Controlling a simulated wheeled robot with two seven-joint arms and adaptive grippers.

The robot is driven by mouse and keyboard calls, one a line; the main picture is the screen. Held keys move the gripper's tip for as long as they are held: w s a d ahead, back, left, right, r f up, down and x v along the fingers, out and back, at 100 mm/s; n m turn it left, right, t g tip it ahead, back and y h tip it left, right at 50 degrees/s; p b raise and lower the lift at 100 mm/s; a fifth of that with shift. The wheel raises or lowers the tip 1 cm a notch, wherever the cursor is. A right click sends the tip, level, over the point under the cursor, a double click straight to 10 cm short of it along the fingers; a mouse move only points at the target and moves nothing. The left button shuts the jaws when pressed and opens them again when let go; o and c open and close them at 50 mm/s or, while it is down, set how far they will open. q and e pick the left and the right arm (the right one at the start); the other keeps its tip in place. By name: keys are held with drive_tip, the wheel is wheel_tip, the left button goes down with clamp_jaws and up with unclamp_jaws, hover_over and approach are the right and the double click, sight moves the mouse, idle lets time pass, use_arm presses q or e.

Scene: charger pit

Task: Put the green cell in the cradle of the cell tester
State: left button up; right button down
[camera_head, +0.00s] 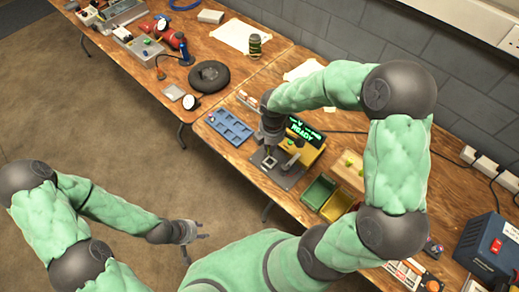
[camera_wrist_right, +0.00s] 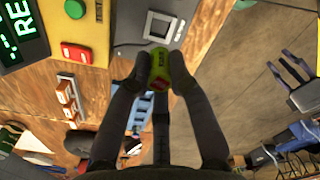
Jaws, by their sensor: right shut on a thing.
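The green cell (camera_wrist_right: 160,70) is between the fingertips of my right gripper (camera_wrist_right: 155,75) in the right wrist view, with a red patch and dark lettering showing. The cell tester (camera_head: 304,147) stands on the bench with a green READY display. Its cradle, a pale square frame on a grey plate, is in the head view (camera_head: 269,162) and just beyond the cell in the right wrist view (camera_wrist_right: 163,27). The cell looks apart from the cradle; their height gap is unclear. My left gripper (camera_head: 204,231) is open and empty, off the bench over the floor.
A blue compartment tray (camera_head: 229,126) lies left of the tester. A green bin (camera_head: 318,191) and a yellow bin (camera_head: 337,206) stand to its right, near a wooden block (camera_head: 347,173) with green items. Red and green buttons are on the tester (camera_wrist_right: 76,52). A tyre (camera_head: 209,75) lies further left.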

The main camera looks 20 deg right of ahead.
drive_tip(key=shift+f+b, duration=2.15)
drive_tip(key=shift+f, duration=0.35)
drive_tip(key=shift+f+b, duration=0.4)
drive_tip(key=shift+f, duration=0.3)
drive_tip(key=shift+f+b, duration=0.5)
drive_tip(key=shift+f, duration=0.5)
drive_tip(key=c, duration=1)
unclamp_jaws()
drive_tip(key=shift+c, duration=0.2)
drive_tip(key=shift+r, duration=0.15)
drive_tip(key=shift+r+p, duration=3.2)
drive_tip(key=shift+r, duration=0.2)
